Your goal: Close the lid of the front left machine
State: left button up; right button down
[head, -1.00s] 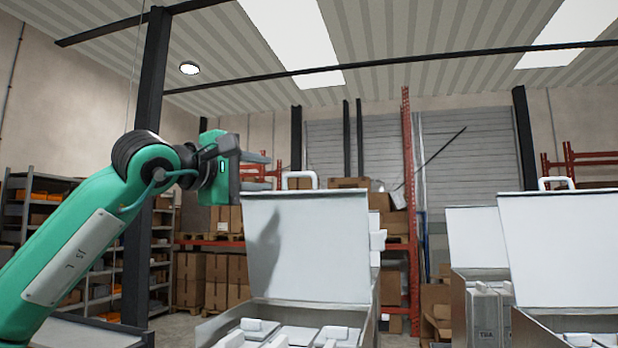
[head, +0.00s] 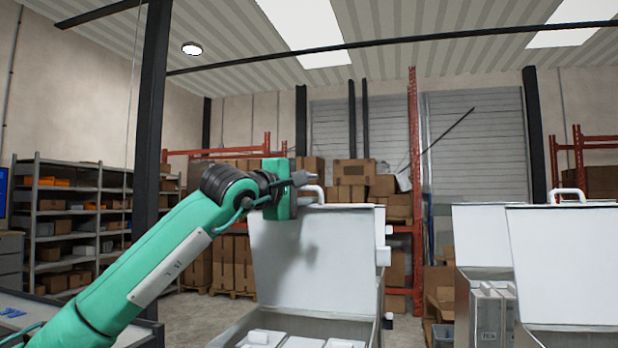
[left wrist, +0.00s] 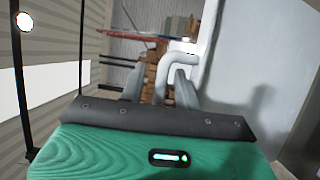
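The front left machine (head: 368,318) stands with its white lid (head: 315,262) raised upright. A white bar handle (head: 317,189) is on the lid's top edge. My left gripper (head: 303,180) is at the left end of this handle. In the left wrist view, the two fingers of my left gripper (left wrist: 158,88) are apart. The handle (left wrist: 178,58) shows between and beyond them, and I see no clear contact. The lid (left wrist: 250,75) fills the right of that view. My right gripper is not in view.
A second machine with a raised white lid (head: 565,265) stands at the right, with another lid (head: 482,235) behind it. White containers (head: 300,342) sit inside the front left machine. Shelves (head: 70,225) and stacked boxes are farther back.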

pick_arm(q)
jog(key=shift+w+d, duration=0.25)
jog(key=shift+w, duration=0.1)
grip_shut()
